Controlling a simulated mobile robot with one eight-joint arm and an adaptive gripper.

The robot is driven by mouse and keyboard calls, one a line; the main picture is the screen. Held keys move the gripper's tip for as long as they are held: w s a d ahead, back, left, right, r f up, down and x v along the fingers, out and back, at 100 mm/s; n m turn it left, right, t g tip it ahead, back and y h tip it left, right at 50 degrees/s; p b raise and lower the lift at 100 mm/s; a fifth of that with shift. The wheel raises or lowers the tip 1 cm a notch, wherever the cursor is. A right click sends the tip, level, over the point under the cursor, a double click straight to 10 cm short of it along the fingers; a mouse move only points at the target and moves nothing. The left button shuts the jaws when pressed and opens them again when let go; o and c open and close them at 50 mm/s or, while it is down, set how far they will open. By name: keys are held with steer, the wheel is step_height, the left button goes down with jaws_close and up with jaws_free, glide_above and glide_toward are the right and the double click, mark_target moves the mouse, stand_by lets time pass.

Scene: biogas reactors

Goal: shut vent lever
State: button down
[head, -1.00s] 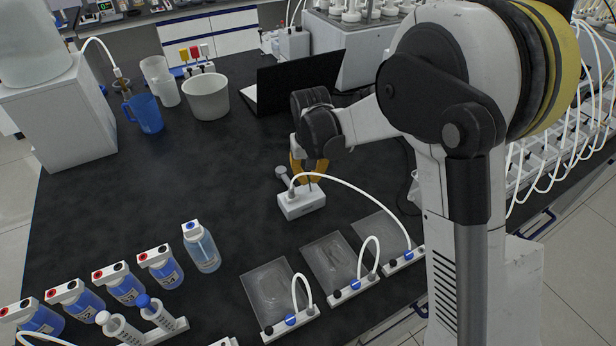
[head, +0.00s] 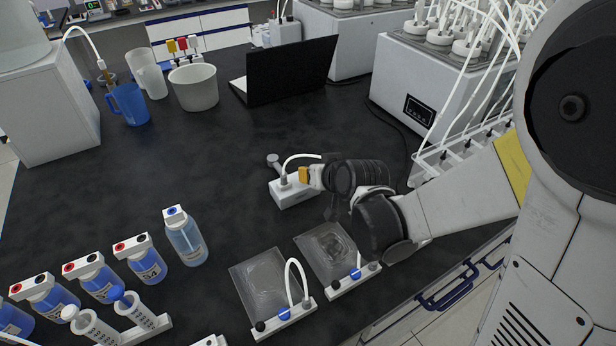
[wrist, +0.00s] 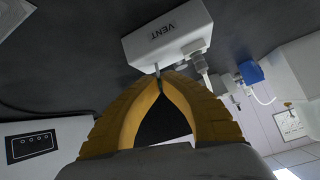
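The white vent box (head: 292,192) stands on the black bench, marked VENT in the wrist view (wrist: 165,38). A grey round-ended piece (head: 273,160), perhaps the lever, sticks up at its far left; a grey fitting with a white tube (head: 283,181) is on top. In the wrist view, a thin grey peg (wrist: 157,69) projects from the box's edge by my fingertips. I cannot tell whether it is the lever. My gripper (wrist: 164,76) has its yellow fingertips together, close to the box. In the head view it (head: 304,175) is low at the box's right end, partly hidden by my wrist.
Clear pouches in white holders (head: 262,285) lie in front of the box. A clear blue-capped bottle (head: 186,240) stands front left. A laptop (head: 290,72) and white bucket (head: 194,88) are behind. A reactor unit (head: 420,95) is at right. The bench left of the box is clear.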

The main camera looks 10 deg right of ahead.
steer(key=shift+s+f+t+b, duration=0.1)
steer(key=shift+t+b, duration=0.3)
steer(key=c, duration=1.4)
jaws_free()
steer(key=shift+c, duration=0.2)
steer(key=shift+d, duration=0.1)
steer(key=v, duration=1.1)
steer(key=shift+s+d, duration=0.2)
steer(key=shift+s, duration=0.15)
steer(key=s+d+r+m+g+h, duration=0.1)
steer(key=s+d+g+h, duration=0.2)
steer(key=s+d, duration=0.4)
steer(key=s, duration=0.5)
steer(key=shift+d+g, duration=0.3)
steer(key=shift+d, duration=0.1)
